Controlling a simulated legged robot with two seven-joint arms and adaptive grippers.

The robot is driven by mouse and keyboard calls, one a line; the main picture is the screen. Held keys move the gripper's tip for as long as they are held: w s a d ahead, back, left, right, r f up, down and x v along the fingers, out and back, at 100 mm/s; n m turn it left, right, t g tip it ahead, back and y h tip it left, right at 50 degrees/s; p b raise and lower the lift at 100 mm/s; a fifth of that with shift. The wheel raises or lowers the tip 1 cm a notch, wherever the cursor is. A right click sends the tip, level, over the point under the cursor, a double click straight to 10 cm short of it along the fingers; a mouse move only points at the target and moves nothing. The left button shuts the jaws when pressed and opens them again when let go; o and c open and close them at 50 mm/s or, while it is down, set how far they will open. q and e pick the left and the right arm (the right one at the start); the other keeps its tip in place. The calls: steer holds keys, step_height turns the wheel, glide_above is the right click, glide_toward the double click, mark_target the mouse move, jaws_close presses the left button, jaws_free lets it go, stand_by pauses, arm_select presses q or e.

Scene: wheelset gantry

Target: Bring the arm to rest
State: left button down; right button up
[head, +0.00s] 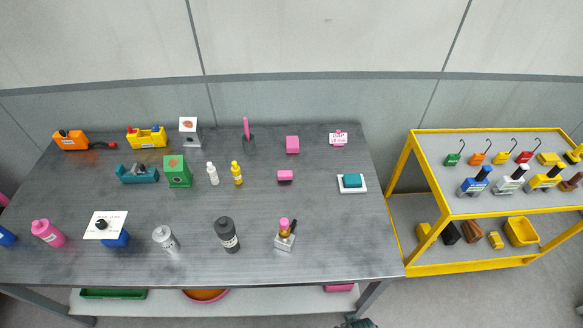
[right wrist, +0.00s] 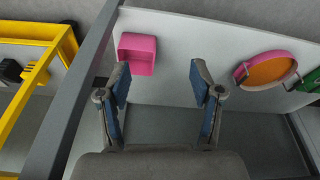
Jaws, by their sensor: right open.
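My right gripper (right wrist: 162,82) is open and empty in the right wrist view, its two blue-padded fingers spread apart. It is low, beside the grey table's lower shelf, with nothing between the fingers. A pink bin (right wrist: 137,54) lies beyond the left finger and an orange round tray (right wrist: 272,72) to the right of the right finger. In the head view a small dark piece, likely of my right arm, shows at the bottom edge below the table (head: 300,190). My left gripper is in neither view.
A yellow cart (head: 418,172) with stamps and hooks stands to the right. A grey table leg (right wrist: 75,95) runs close left of my right gripper. A green tray (head: 113,293) is on the lower shelf.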

steer(key=s+d+f+g, duration=0.1)
steer(key=s+f, duration=0.3)
steer(key=f, duration=0.4)
steer(key=s+f, duration=0.3)
steer(key=f, duration=0.5)
steer(key=s+d+f, duration=0.2)
steer(key=s+f, duration=0.7)
steer(key=s, duration=0.4)
steer(key=shift+s+d+f+g+b, duration=0.2)
steer(key=shift+f+g+b, duration=0.1)
steer(key=shift+g+b, duration=0.15)
